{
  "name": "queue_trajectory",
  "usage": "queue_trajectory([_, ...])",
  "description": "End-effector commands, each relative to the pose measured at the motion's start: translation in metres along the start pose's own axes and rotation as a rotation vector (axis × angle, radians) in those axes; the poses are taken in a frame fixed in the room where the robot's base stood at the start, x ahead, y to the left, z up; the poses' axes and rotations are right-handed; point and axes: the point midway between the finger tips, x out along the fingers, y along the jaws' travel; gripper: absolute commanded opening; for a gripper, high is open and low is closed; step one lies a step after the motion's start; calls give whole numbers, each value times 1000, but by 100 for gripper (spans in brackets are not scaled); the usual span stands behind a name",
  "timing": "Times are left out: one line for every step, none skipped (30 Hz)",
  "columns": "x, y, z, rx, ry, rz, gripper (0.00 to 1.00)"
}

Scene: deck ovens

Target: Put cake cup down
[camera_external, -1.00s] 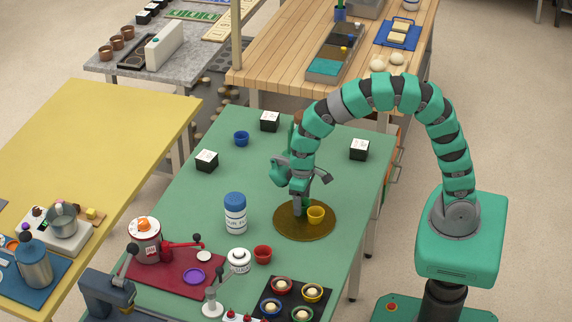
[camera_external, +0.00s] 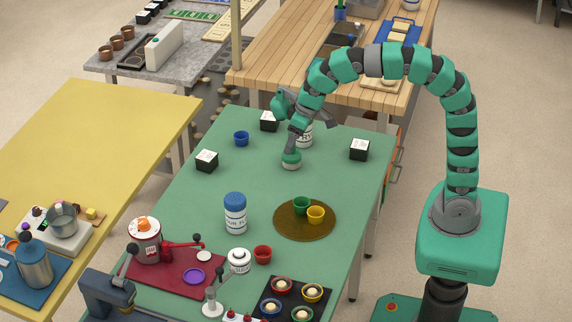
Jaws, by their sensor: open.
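The small green cup (camera_external: 302,205) stands upright on the round brown board (camera_external: 289,228), close beside the yellow cup (camera_external: 315,214). I cannot tell whether the two cups touch. My gripper (camera_external: 294,146) is open and well behind the board, up and away from both cups. It is over a small green-topped pale item (camera_external: 291,160); I cannot tell whether it touches it. The blue cup (camera_external: 241,138) stands at the back left of the green table, and the red cup (camera_external: 263,254) near the front.
A blue-lidded jar (camera_external: 235,213) stands left of the board. A white jar (camera_external: 304,137) is partly hidden behind my gripper. Black boxes (camera_external: 359,150) stand around the back. A dark tray (camera_external: 264,296) with filled cups lies in front. The green table between gripper and board is clear.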

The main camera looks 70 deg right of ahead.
Motion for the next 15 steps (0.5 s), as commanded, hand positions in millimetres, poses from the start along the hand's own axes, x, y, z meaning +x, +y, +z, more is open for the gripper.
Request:
queue_trajectory([-29,8,-14,3,91,-9,67])
queue_trajectory([-44,12,-21,1,139,-13,67])
queue_trajectory([-64,19,-30,1,207,-16,67])
queue_trajectory([-82,24,-37,1,260,-19,67])
queue_trajectory([-98,28,-42,-1,309,-21,67])
queue_trajectory([-120,34,-49,-2,375,-22,67])
queue_trajectory([-139,40,-54,-3,429,-22,67])
queue_trajectory([-157,45,-57,-5,479,-20,67])
queue_trajectory([-181,51,-61,-8,544,-17,67])
queue_trajectory([-200,55,-63,-10,597,-15,67])
queue_trajectory([-219,60,-64,-11,647,-11,67])
queue_trajectory([-242,66,-65,-14,707,-5,67])
queue_trajectory([-260,70,-65,-17,752,-1,67])
queue_trajectory([-277,74,-64,-18,796,4,67])
queue_trajectory([-297,78,-62,-20,846,10,67])
